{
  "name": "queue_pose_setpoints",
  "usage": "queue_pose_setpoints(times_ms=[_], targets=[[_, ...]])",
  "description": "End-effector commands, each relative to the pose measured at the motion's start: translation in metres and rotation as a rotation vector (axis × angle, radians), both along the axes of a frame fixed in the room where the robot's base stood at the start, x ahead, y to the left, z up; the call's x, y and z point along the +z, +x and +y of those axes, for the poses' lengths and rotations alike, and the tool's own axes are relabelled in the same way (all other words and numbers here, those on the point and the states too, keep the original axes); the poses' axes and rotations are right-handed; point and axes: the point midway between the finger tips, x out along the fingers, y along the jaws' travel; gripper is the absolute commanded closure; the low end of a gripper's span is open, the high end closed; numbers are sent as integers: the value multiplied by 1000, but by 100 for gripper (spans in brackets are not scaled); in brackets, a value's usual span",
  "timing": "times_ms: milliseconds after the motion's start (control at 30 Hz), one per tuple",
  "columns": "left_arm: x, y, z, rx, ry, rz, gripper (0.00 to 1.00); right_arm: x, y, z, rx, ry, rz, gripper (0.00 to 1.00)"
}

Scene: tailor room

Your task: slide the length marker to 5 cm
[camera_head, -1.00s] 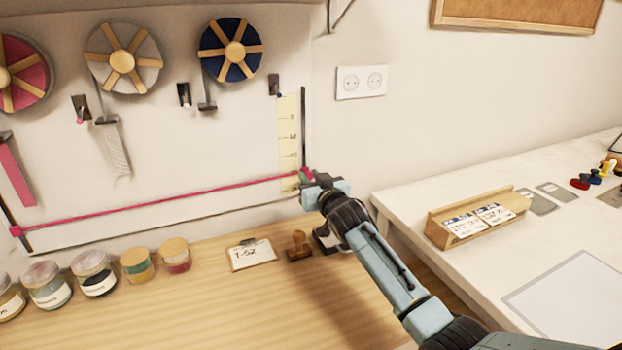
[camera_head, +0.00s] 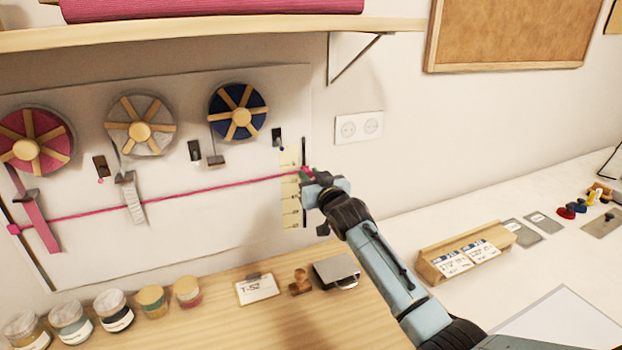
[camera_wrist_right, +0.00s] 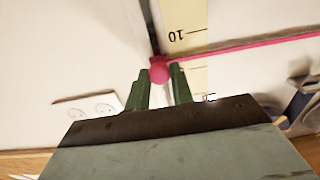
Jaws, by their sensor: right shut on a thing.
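The length marker is a pink line (camera_head: 160,197) stretched across the wall board, with a pink knob at its right end. The knob (camera_wrist_right: 160,70) sits between the fingers of my right gripper (camera_head: 309,174) on the dark vertical rail (camera_head: 303,150). The yellow measuring scale (camera_head: 291,213) is beside the rail, and the line crosses its upper part. In the wrist view the line runs close to the printed 10, which appears upside down; another number is partly hidden by the gripper (camera_wrist_right: 160,88). My left gripper is out of view.
Spools in pink (camera_head: 36,142), grey (camera_head: 141,126) and blue (camera_head: 238,112) hang above the line. Jars (camera_head: 116,312), a T-52 card (camera_head: 257,289) and a stamp (camera_head: 299,283) stand on the wooden table (camera_head: 215,325) below. A wall shelf (camera_head: 200,32) is above.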

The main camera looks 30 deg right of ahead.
Motion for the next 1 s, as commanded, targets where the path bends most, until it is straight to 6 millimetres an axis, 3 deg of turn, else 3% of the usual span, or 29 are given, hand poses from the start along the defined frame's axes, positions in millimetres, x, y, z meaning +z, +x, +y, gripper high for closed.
queue_pose_setpoints(times_ms=[33,200,667,700,833,1000], targets=[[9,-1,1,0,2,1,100,12,0,0,0,-1,-4,100],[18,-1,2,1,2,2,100,21,0,0,0,-1,-2,100],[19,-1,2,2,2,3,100,21,0,0,0,-1,2,100],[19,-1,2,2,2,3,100,21,0,0,0,-1,2,73],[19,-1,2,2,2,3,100,21,0,0,0,-1,2,56],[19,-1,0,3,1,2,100,20,0,0,0,-1,3,56]])
